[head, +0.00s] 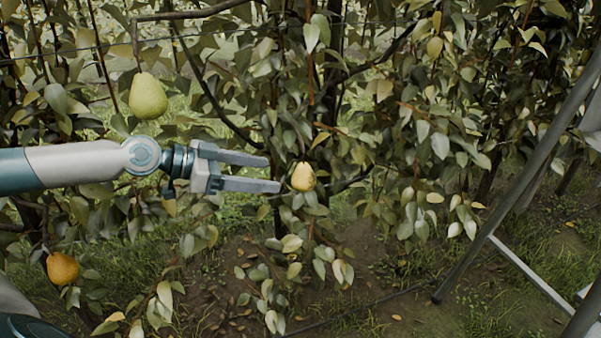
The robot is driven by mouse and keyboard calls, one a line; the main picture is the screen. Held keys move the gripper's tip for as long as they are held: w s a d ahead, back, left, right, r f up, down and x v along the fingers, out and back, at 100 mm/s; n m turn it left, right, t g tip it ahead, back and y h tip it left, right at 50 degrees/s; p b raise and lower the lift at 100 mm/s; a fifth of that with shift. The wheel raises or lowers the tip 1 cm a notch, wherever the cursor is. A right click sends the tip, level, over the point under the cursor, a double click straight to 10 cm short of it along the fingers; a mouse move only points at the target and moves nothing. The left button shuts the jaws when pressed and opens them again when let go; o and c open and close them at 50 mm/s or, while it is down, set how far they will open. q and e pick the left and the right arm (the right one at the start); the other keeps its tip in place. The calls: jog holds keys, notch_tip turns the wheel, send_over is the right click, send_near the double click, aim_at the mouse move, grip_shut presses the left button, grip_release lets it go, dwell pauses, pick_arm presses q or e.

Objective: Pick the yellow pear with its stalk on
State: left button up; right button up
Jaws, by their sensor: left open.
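The yellow pear (303,177) hangs near the middle of the head view, among leaves. Its stalk is small and hard to make out against the foliage. My left gripper (274,174) reaches in from the left and is open, with nothing between its fingers. Its fingertips point right and end just left of the yellow pear; I cannot tell whether the lower one touches it. My right gripper is not in view.
A larger green pear (148,96) hangs above my left arm, and an orange pear (63,268) hangs at the lower left. Branches and leaves surround the yellow pear. A ladder-like metal frame (513,184) stands at the right. Bare soil and grass lie below.

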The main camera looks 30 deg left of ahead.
aim_at(294, 173)
pick_arm(q)
jog(key=p+x, duration=0.2)
jog(key=x, duration=0.1)
jog(key=shift+r+p, duration=0.2)
jog(key=shift+p, duration=0.1)
jog(key=p+x, duration=0.3)
jog(key=x, duration=0.2)
jog(key=shift+w+d+f, duration=0.15)
jog(key=shift+w+f, duration=0.1)
jog(key=shift+x, duration=0.9)
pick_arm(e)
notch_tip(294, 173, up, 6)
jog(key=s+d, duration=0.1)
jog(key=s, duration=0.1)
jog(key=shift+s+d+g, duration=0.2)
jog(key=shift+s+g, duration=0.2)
pick_arm(q)
jog(key=shift+s+f, duration=0.1)
jog(key=shift+f, duration=0.05)
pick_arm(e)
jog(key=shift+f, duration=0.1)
pick_arm(q)
jog(key=c, duration=1.2)
jog(key=shift+p, duration=0.35)
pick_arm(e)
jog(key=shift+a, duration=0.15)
